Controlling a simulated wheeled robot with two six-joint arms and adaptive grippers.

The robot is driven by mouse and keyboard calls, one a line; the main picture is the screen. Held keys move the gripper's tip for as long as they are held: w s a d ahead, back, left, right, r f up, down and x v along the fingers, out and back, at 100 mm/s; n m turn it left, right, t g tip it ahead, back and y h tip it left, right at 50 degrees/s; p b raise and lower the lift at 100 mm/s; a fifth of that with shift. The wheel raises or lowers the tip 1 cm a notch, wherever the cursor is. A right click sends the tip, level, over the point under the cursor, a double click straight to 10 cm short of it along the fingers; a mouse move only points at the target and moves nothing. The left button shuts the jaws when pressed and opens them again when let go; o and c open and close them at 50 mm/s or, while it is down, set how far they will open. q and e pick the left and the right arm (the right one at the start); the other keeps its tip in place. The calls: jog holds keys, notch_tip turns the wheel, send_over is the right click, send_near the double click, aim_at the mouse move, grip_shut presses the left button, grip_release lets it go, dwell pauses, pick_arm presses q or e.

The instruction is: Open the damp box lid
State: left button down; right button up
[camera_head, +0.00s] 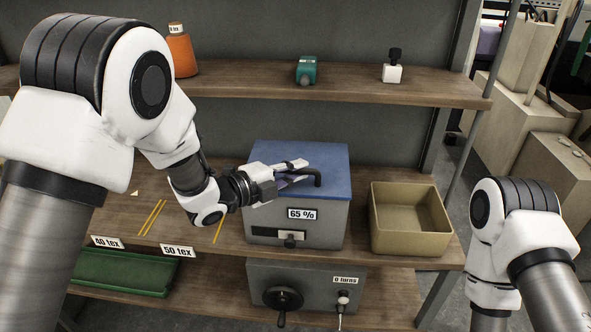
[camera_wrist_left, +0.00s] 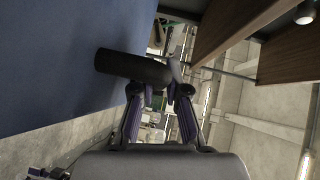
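The damp box (camera_head: 296,228) is a grey box marked "65 %" on the wooden bench, with a flat blue lid (camera_head: 318,153) lying closed on top. A dark bar handle (camera_head: 317,177) is on the lid. My left gripper (camera_head: 305,171) is over the lid at the handle, its fingers apart. In the left wrist view the dark handle (camera_wrist_left: 135,68) crosses just at the fingertips (camera_wrist_left: 160,90), with the blue lid (camera_wrist_left: 50,70) at the left. I cannot tell whether the fingers touch the handle. My right gripper is out of view.
An empty tan bin (camera_head: 411,242) stands right of the box. A grey unit with a hand wheel (camera_head: 283,299) is below, and a green tray (camera_head: 120,273) at lower left.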

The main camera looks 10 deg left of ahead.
pick_arm(q)
jog(key=shift+w+r+p, duration=0.1)
jog(key=shift+r+p, duration=0.55)
jog(key=shift+p, duration=0.15)
jog(key=w+r+n+g+y+p, duration=0.1)
jog(key=w+r+n+g+p, duration=0.2)
jog(key=p, duration=1.2)
jog(key=shift+w+r+g+y, duration=0.35)
jog(key=shift+w+r, duration=1.1)
jog(key=shift+r, duration=1.35)
jog(key=c, duration=1.4)
grip_release()
jog(key=shift+c, duration=0.2)
jog(key=v, duration=1.2)
